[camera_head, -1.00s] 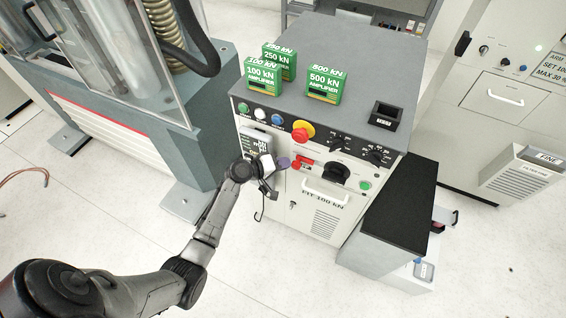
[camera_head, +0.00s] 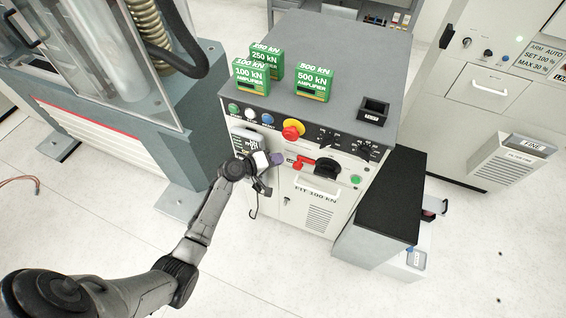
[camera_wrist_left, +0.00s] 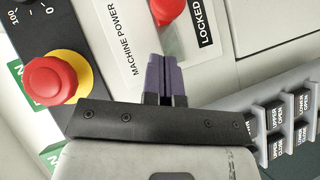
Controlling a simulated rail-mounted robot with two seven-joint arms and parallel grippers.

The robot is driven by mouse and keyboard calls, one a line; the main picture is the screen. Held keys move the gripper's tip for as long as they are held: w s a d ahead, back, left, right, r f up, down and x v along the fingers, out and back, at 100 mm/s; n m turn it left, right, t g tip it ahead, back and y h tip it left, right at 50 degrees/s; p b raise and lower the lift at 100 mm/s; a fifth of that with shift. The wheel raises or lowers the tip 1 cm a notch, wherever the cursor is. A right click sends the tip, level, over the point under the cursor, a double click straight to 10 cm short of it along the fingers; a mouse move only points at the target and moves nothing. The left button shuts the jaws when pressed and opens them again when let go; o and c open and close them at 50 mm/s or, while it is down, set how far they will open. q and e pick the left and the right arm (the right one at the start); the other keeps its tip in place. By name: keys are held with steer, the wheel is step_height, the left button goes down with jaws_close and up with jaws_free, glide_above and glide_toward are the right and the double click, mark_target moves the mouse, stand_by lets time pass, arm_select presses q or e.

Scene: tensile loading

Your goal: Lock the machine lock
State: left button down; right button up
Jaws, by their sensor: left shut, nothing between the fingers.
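The machine lock is a red handle (camera_head: 302,163) on the front panel of the grey cabinet (camera_head: 318,208). In the left wrist view the red part (camera_wrist_left: 167,10) sits on a white plate marked MACHINE POWER and LOCKED, partly cut off by the top edge. My left gripper (camera_head: 275,158) is just left of the red handle in the head view. In the left wrist view its purple fingers (camera_wrist_left: 166,75) are together and empty, pointing at the plate just below the red part. I cannot tell whether they touch it. My right gripper is not in view.
A red emergency stop on a yellow ring (camera_head: 292,129) sits above the lock. A black knob (camera_head: 327,168) is to its right. A hand controller with keys (camera_wrist_left: 290,115) hangs close to the gripper. Green amplifier boxes (camera_head: 313,84) stand on the cabinet top.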

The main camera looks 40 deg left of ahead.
arm_select(q)
steer(key=v, duration=1)
steer(key=shift+p, duration=0.4)
steer(key=shift+f, duration=0.1)
steer(key=s+d+f+m+g+y, duration=0.1)
steer(key=s+d+m+g+y, duration=0.25)
steer(key=s, duration=0.55)
steer(key=s+d+m+g, duration=0.3)
steer(key=s+d+m, duration=0.1)
steer(key=s+d, duration=0.35)
steer(key=s+d+f+m+g+y, duration=0.1)
steer(key=s+d+m+g+y, duration=0.25)
steer(key=s, duration=0.55)
step_height(320, 180, up, 31)
steer(key=d+h+p, duration=0.1)
steer(key=p, duration=3)
steer(key=shift+s+t+h, duration=0.3)
